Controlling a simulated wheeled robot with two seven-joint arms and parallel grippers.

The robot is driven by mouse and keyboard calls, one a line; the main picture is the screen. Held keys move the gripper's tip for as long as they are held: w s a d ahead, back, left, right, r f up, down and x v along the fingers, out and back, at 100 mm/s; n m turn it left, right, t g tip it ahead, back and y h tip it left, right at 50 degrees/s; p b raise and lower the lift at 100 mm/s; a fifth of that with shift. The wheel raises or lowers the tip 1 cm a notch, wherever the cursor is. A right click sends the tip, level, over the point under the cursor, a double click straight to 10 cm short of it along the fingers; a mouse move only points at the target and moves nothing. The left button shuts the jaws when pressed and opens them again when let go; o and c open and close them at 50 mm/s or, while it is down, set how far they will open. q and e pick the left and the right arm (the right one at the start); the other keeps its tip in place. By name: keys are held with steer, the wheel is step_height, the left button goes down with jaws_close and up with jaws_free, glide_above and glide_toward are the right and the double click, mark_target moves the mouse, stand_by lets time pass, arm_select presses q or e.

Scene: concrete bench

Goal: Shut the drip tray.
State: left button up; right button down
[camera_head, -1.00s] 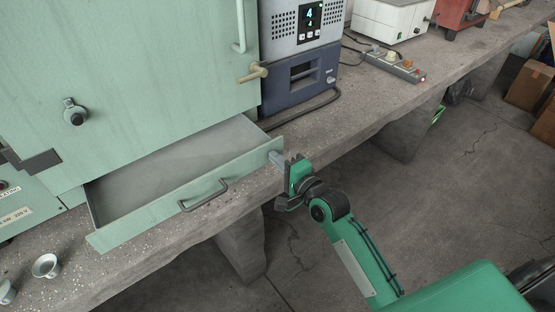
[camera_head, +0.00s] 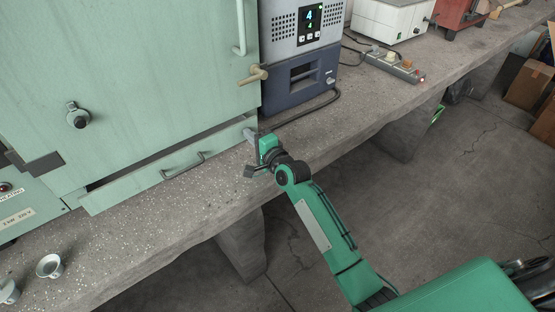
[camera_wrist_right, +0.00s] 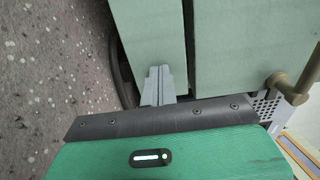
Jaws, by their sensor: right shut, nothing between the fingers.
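The drip tray (camera_head: 150,182) is a pale green drawer with a grey bar handle (camera_head: 183,166), low in the green cabinet (camera_head: 150,80). Its front stands only a little out from the cabinet, with a dark gap above it, widest at the left. My right gripper (camera_head: 249,134) is shut and empty, its tips at the right end of the tray front. In the right wrist view the shut fingers (camera_wrist_right: 158,84) reach the edge of a green panel (camera_wrist_right: 150,35), seemingly the tray front. Whether they touch it is hard to tell. My left gripper is not in view.
A grey and blue machine (camera_head: 300,60) with a lit display stands right of the cabinet, its black cable on the bench. Two small metal cups (camera_head: 50,266) sit at the front left. The concrete bench (camera_head: 150,235) is clear before the tray.

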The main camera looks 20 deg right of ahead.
steer(key=b+x, duration=0.1)
steer(key=x, duration=0.5)
steer(key=shift+w+a, duration=0.1)
steer(key=shift+w, duration=0.25)
steer(key=shift+r, duration=0.2)
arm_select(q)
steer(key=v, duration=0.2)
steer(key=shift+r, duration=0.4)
arm_select(e)
steer(key=shift+r, duration=0.1)
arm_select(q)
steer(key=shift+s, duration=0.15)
arm_select(e)
steer(key=shift+r, duration=0.1)
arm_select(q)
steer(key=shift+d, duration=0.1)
